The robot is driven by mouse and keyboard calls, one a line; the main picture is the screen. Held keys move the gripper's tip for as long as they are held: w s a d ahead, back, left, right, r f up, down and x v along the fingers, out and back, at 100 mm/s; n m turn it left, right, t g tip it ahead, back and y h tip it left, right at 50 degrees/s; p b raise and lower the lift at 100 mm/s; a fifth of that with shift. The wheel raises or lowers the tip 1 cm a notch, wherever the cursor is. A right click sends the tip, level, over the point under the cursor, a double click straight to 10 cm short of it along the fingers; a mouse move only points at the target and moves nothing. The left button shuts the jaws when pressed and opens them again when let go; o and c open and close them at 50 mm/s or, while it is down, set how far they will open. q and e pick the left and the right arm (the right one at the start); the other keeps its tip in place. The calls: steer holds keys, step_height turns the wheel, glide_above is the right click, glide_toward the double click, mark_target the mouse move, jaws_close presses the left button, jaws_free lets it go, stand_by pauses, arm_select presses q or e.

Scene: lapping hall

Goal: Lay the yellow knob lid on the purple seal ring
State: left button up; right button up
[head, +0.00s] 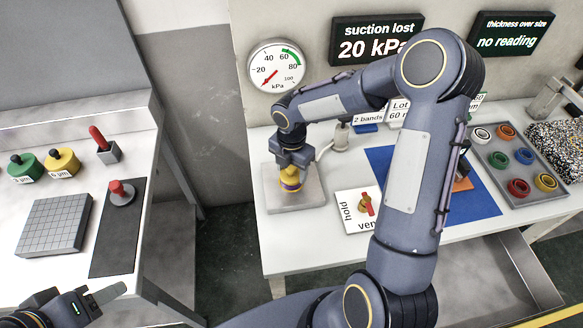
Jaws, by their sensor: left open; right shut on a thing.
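My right gripper (291,160) points down over the pale square plate (311,198) on the right-hand table. It is shut on a small yellow thing (297,172), which looks like the yellow knob lid. A purple band, likely the purple seal ring (290,181), shows directly below it, with more yellow under the band. The parts are small and partly covered by the gripper, so I cannot tell whether lid and ring touch. My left gripper (103,303) is open and empty at the lower left, partly in view.
A hold/vent panel with a red lever (366,204) stands right of the plate. A grey tray (492,177) holds several coloured rings. Green (25,168) and yellow (62,163) black-knobbed pots stand on the left table. The gauge (277,67) reads low; a sign (376,39) says "suction lost".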

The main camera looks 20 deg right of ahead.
steer(key=shift+f, duration=0.1)
steer(key=o, duration=1.2)
steer(key=shift+c, duration=0.2)
